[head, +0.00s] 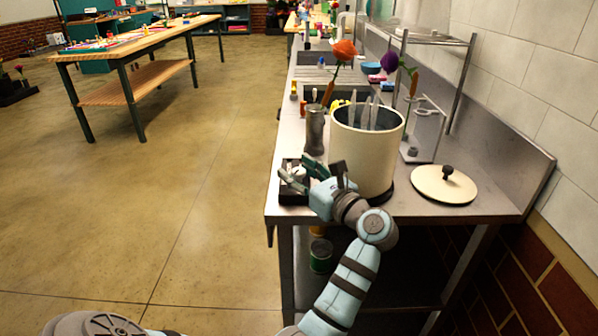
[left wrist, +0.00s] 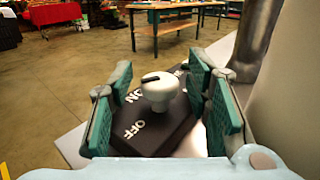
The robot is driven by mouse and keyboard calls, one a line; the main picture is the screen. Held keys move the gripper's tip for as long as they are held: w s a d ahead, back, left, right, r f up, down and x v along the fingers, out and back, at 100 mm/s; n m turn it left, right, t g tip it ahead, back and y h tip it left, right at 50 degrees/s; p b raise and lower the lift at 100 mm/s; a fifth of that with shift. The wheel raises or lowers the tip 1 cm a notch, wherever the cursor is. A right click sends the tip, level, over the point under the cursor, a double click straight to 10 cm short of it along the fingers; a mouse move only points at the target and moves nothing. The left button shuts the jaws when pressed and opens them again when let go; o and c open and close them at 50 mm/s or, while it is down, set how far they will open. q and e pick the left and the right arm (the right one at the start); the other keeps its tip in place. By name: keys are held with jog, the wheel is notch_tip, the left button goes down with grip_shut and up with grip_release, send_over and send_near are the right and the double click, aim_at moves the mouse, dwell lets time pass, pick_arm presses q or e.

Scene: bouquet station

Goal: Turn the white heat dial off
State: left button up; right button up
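The white heat dial (left wrist: 158,92) is a round knob on a black box (left wrist: 150,130) with ON and OFF lettering on its top. A dark pointer mark on the knob's top points left in the left wrist view, toward the ON side. My left gripper (left wrist: 160,105) is open, with teal finger pads on both sides of the dial and visible gaps between pads and knob. In the head view my left gripper (head: 306,174) is over the black box (head: 291,192) at the counter's left edge, beside a cream pot, and partly hides the dial.
The cream pot (head: 362,158) holds upright pale stems or tools close to my left gripper. A grey metal vase (head: 315,130) with an orange flower stands behind the box. A cream lid (head: 443,184) lies at right on the steel counter (head: 450,208). Open floor is at left.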

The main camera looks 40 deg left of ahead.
aim_at(299, 170)
pick_arm(q)
notch_tip(299, 170, up, 10)
dwell(0.5)
